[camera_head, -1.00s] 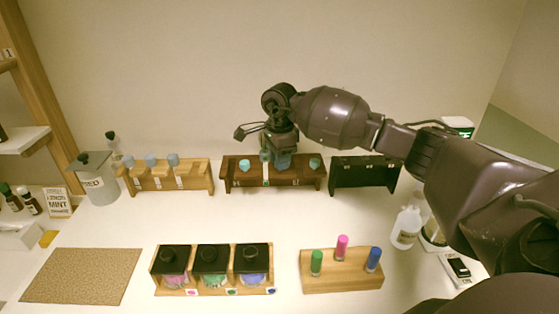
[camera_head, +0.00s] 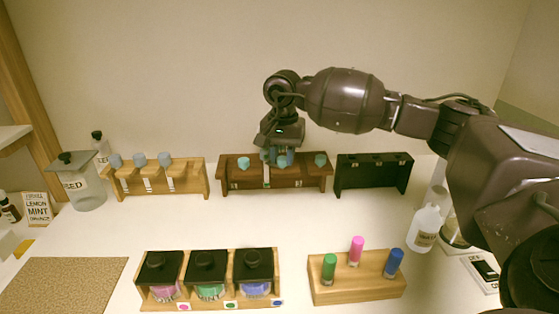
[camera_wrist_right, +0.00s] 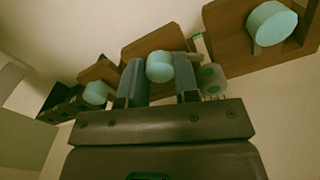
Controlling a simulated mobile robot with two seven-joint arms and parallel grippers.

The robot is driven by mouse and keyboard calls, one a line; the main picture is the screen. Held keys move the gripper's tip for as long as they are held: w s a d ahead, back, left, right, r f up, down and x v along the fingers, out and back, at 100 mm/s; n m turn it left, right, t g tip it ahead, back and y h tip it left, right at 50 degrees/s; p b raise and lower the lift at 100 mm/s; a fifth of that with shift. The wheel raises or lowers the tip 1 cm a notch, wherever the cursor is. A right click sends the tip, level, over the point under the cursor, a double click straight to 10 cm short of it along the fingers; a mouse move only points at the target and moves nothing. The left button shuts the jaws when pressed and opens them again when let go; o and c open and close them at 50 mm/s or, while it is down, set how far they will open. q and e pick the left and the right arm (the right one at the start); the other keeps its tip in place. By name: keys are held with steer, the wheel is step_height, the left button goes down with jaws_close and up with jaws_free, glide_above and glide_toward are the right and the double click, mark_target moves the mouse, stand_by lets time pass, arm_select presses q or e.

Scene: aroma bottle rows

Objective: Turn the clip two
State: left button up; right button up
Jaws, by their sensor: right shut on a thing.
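A dark brown wooden rack (camera_head: 237,184) stands at the back middle, with a row of round teal clips on its front. The left clip (camera_head: 244,163) and right clip (camera_head: 320,159) are uncovered. My right gripper (camera_head: 281,160) reaches down to the rack from above and hides most of the middle clip. In the right wrist view, the middle clip (camera_wrist_right: 160,66) sits between the two grey fingers of my right gripper (camera_wrist_right: 160,82), which is shut on it. The other clips show to either side, apart from the fingers. My left gripper is not in view.
A light wooden rack (camera_head: 185,185) with grey-blue clips stands left, and a black rack (camera_head: 372,185) right. In front are black-lidded jars (camera_head: 205,266) and a wooden block (camera_head: 335,291) with coloured vials. A white bottle (camera_head: 425,229) stands right. The table's middle is clear.

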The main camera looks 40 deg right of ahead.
steer(key=shift+f+n+b, duration=0.25)
steer(key=shift+n+b, duration=0.2)
steer(key=shift+n, duration=0.55)
steer(key=shift+r+n+b, duration=0.1)
steer(key=shift+n+b, duration=0.5)
steer(key=shift+n, duration=0.5)
steer(key=shift+n+b, duration=0.3)
steer(key=shift+n, duration=0.3)
steer(key=shift+r+n, duration=0.15)
steer(key=shift+n, duration=0.55)
steer(key=shift+r, duration=0.1)
steer(key=o, duration=0.9)
